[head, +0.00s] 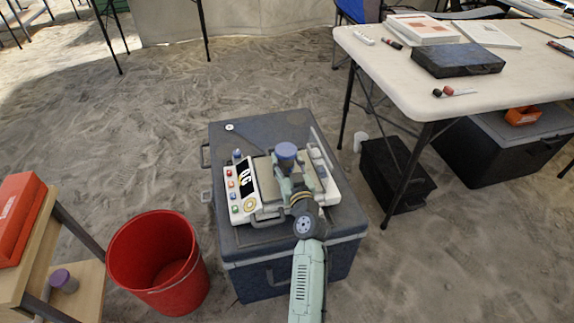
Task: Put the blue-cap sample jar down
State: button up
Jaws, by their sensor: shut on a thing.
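The blue-cap sample jar (286,151) is in my gripper (287,172), with its round blue cap facing up. My gripper is shut on it, over the white device on the large dark case. The fingers hide most of the jar's body. I cannot tell whether the jar's bottom touches anything.
The white device (240,203), with coloured buttons, lies on the dark case (225,136). A red bucket (187,282) stands at the left, beside a wooden shelf holding a purple-cap jar (64,281). A white table (400,79) with books and a black case is at the right.

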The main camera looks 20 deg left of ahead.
jog(key=shift+f, duration=0.7)
jog(key=o, duration=1.2)
jog(key=shift+f, duration=0.1)
jog(key=shift+o, duration=0.2)
